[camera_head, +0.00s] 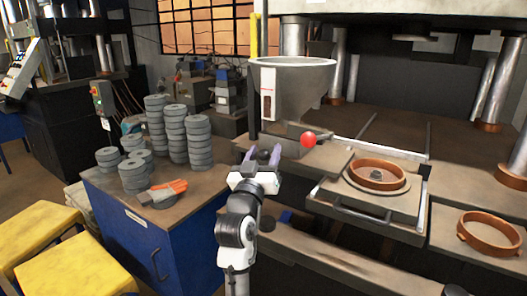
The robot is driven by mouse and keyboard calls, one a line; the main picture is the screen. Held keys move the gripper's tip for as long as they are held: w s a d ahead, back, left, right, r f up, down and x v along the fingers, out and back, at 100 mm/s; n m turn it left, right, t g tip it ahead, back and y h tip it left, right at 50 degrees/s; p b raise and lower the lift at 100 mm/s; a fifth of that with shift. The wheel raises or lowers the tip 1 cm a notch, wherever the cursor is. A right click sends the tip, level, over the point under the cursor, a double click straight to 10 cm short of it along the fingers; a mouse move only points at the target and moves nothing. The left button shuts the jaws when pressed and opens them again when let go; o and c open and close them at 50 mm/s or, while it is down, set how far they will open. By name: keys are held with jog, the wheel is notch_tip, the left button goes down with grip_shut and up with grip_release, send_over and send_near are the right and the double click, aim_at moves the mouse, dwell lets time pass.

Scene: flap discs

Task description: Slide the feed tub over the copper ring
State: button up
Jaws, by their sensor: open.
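Nothing shows between the fingers. I cannot tell how far the fingers are from the knob in depth.
A grey hopper (290,88) stands above the tub. A second copper ring (490,232) lies on the surface at the right. Yellow stools (78,265) stand front left.

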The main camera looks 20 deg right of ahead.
jog(key=shift+c, duration=0.2)
grip_shut()
jog(key=shift+d, duration=0.1)
